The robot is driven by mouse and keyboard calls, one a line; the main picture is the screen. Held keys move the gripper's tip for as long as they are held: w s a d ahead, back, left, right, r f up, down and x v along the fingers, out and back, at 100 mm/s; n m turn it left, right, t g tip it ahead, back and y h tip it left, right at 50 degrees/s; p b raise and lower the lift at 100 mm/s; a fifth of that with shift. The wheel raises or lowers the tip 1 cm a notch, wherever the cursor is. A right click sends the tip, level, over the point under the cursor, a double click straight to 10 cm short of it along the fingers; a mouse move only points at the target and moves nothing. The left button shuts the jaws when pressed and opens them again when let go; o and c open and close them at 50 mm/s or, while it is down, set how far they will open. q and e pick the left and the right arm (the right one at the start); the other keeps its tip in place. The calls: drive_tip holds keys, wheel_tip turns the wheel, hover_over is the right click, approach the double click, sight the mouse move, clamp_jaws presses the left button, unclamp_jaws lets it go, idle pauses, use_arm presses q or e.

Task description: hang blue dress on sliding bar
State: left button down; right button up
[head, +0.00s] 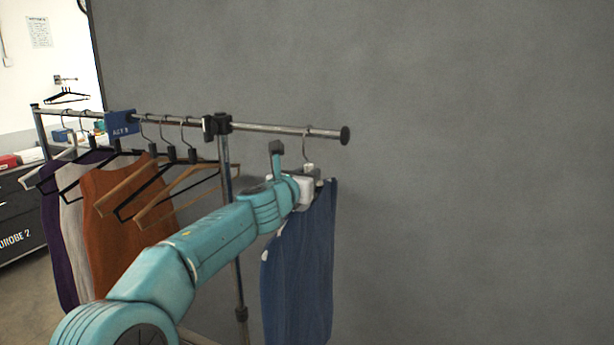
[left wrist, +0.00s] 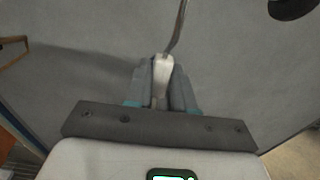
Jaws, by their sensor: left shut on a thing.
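The blue dress (head: 300,265) hangs from a hanger with a pale neck (head: 309,167) and a thin metal hook. The sliding bar (head: 275,128) is the metal rail sticking out right of the rack's post, with a dark end cap (head: 345,135). The hook's top overlaps the bar near that cap; I cannot tell whether it rests on it. My left gripper (head: 306,181) is just below the bar. In the left wrist view my left gripper (left wrist: 161,85) is shut on the white hanger neck (left wrist: 162,68), with the hook (left wrist: 179,28) rising above. My right gripper is not in view.
Left of the post (head: 228,185), the rack holds several hangers (head: 175,195) and orange (head: 125,200), pale and purple garments. A blue sign (head: 121,123) is on the rail. A grey wall (head: 470,170) stands behind. The space right of the end cap is clear.

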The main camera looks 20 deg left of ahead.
use_arm(q)
drive_tip(key=shift+r, duration=0.1)
drive_tip(key=c, duration=0.9)
unclamp_jaws()
drive_tip(key=shift+s+f+b, duration=0.2)
drive_tip(key=shift+s+b, duration=0.3)
drive_tip(key=s+b, duration=0.3)
drive_tip(key=s, duration=0.3)
drive_tip(key=shift+r, duration=0.2)
drive_tip(key=s, duration=0.3)
drive_tip(key=s+b, duration=0.1)
drive_tip(key=s, duration=0.5)
drive_tip(key=shift+s+r, duration=0.2)
drive_tip(key=shift+r, duration=0.15)
